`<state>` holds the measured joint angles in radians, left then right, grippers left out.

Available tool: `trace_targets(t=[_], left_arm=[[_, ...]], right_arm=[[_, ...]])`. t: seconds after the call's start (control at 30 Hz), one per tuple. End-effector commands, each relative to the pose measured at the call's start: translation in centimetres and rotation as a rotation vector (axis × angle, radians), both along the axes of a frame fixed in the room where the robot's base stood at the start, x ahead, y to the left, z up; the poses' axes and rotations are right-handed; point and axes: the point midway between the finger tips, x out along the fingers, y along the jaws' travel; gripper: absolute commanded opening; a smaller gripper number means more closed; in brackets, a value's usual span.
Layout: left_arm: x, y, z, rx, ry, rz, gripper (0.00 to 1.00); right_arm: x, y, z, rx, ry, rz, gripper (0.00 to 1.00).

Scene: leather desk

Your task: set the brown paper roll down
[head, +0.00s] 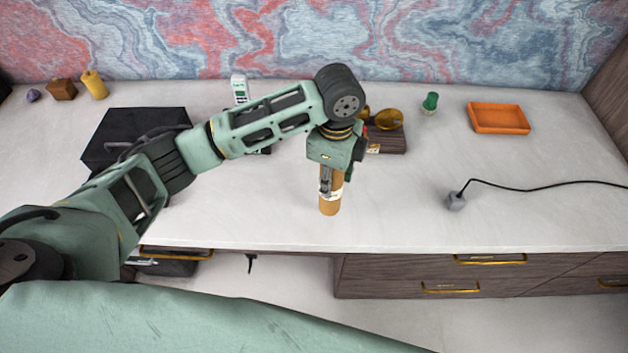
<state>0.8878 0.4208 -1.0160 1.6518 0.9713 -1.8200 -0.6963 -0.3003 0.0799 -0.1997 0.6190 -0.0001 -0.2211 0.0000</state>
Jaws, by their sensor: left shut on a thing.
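The brown paper roll (329,207) is upright below my left gripper (331,182), near the front edge of the white desk top (400,220). It is a tan cylinder with a pale band. My left gripper is shut on the roll's upper part, and the wrist hides the roll's top. I cannot tell whether the roll's bottom touches the desk. My right gripper is not in view.
Behind the wrist is a dark wooden stand (388,142) with a gold object. An orange tray (499,119), a green-topped bottle (430,102) and a grey plug (456,200) with a black cable are to the right. A black box (120,130) is left.

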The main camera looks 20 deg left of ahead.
Motion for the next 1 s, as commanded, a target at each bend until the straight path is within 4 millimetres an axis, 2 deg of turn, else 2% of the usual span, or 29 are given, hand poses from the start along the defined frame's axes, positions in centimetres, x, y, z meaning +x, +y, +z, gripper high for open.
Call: trace_targets(t=[0.03, 0.1, 0.3, 0.43, 0.6, 0.7, 1.0], left_arm=[[0.4, 1.3, -0.4, 0.003, 0.003, 0.006, 0.05], [1.0, 2.5, -1.3, 0.002, 0.004, 0.004, 0.05], [2.1, 4.6, -2.9, 0.0, 0.0, 0.001, 0.05], [2.1, 4.9, -3.8, 0.0, 0.002, -0.001, 0.05], [2.1, 4.8, -6.2, 0.0, 0.001, 0.0, 0.05], [2.2, 4.8, -7.0, 0.0, -0.002, -0.001, 0.05], [2.2, 4.8, -7.3, -0.001, -0.002, -0.001, 0.05]], right_arm=[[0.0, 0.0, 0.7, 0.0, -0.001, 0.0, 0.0], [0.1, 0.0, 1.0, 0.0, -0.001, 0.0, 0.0], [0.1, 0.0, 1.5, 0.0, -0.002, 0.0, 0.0], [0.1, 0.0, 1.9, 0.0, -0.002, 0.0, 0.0], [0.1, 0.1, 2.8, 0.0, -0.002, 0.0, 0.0], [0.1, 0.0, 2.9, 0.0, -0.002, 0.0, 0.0], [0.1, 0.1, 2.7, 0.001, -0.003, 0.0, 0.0]])
